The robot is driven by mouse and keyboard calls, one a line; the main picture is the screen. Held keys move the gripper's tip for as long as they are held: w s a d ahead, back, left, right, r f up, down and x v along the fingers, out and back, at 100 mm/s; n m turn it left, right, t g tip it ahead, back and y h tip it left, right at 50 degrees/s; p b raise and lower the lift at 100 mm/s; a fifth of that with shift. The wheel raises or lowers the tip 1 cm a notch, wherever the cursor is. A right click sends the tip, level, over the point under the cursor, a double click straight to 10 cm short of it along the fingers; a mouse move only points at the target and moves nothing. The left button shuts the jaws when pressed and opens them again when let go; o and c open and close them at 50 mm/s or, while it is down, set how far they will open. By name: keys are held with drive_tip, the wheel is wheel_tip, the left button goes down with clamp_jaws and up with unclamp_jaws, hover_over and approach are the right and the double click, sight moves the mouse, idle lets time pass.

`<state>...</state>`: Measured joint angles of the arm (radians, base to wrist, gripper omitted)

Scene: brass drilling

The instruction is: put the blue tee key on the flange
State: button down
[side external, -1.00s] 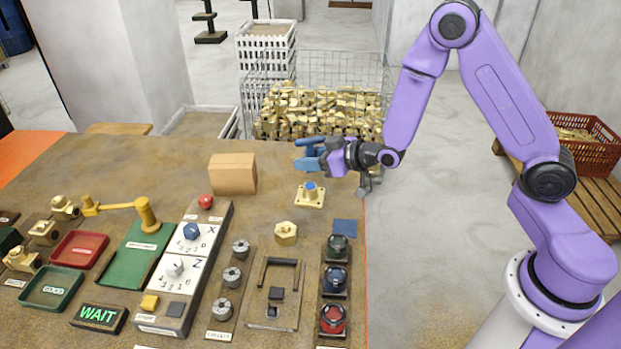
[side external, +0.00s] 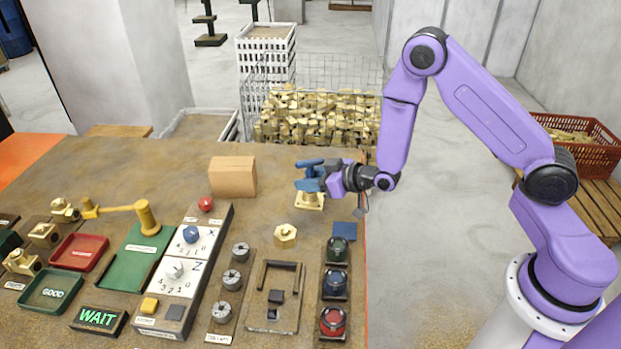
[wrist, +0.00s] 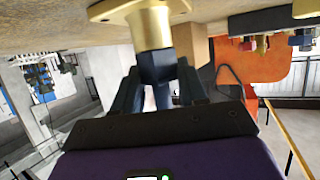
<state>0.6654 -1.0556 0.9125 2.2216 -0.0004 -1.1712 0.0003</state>
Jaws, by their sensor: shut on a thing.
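The blue tee key (side external: 308,182) is held at the brass flange (side external: 311,202), which stands near the table's right edge. My gripper (side external: 322,176) comes in from the right, level, and is shut on the key. In the wrist view the blue key (wrist: 160,72) is between my two dark fingers (wrist: 157,88). The brass flange (wrist: 150,28) shows right against the key there. The key's lower end is hidden, so I cannot tell how deep it sits in or on the flange.
A cardboard-brown block (side external: 233,177) stands to the left of the flange. A brass hex part (side external: 286,235) and a flat blue square (side external: 344,231) lie nearer the camera. Dark, blue and red round knobs (side external: 333,320) stand in a column. A wire basket of brass parts (side external: 315,118) is behind the table.

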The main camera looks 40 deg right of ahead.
drive_tip(key=c, duration=0.6)
unclamp_jaws()
drive_tip(key=shift+r, duration=0.1)
drive_tip(key=shift+v, duration=6)
drive_tip(key=shift+d, duration=0.1)
